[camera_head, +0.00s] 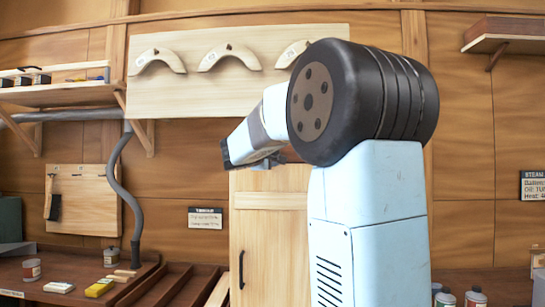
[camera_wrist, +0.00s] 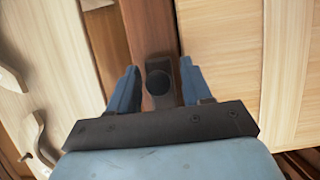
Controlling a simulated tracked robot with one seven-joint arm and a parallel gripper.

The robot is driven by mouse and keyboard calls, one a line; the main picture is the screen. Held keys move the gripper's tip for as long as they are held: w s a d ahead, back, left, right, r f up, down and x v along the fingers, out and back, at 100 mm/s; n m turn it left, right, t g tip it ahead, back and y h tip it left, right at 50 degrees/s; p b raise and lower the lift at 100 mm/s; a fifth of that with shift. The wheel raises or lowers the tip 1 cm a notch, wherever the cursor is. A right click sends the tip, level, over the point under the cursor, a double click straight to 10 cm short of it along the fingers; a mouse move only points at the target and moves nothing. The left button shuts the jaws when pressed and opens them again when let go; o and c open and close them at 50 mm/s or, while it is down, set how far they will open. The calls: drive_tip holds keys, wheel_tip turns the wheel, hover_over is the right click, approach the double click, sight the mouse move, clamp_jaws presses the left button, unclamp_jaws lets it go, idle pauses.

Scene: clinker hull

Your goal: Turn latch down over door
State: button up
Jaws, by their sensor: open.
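The pale wooden door (camera_head: 268,240) with a dark handle stands behind my arm, which hides its right part. In the wrist view what looks like the door fills the right side (camera_wrist: 225,60). The latch (camera_wrist: 159,82), a small dark piece with a round black disc, sits on a brown strip beside the door's edge. Its visible part lies along the strip, not across the door. My gripper (camera_wrist: 158,85) is open, with one blue finger on each side of the latch. I cannot tell whether either finger touches it. In the head view the gripper (camera_head: 268,161) is near the door's top; the latch is not discernible there.
A pale board (camera_head: 150,93) with curved wooden pieces hangs above the door; it also shows at left in the wrist view (camera_wrist: 50,70). A shelf (camera_head: 55,95) is at upper left. A workbench (camera_head: 70,275) with small items stands at lower left.

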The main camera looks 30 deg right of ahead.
clamp_jaws()
idle(0.4)
